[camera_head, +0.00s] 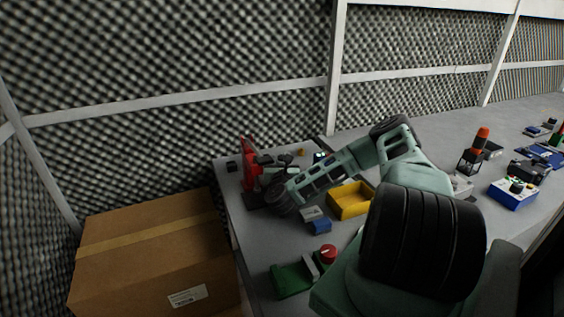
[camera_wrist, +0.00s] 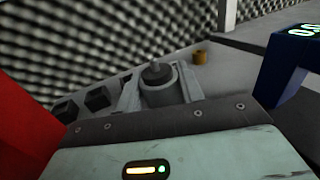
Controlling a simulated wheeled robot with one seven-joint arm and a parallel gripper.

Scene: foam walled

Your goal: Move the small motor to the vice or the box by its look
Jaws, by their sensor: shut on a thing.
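The small motor (camera_wrist: 158,85), a grey cylinder with a dark round top, sits between the fingers of my gripper (camera_wrist: 160,88) in the wrist view. My gripper is shut on it. In the head view my gripper is beyond my wrist at the far left end of the bench, and I cannot make out the motor there. The red vice (camera_head: 250,168) stands just left of my gripper. A red surface, likely the vice, fills the left edge of the wrist view (camera_wrist: 20,130). The cardboard box (camera_head: 150,250), closed with tape and labelled, stands left of the bench.
Dark blocks (camera_wrist: 97,98) and a small yellow cylinder (camera_wrist: 200,57) lie beyond my gripper. A blue device with a lit display (camera_wrist: 290,55) stands close on the right. A yellow tray (camera_head: 352,199), a blue-grey part (camera_head: 318,222) and a green thing (camera_head: 292,279) are on the bench.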

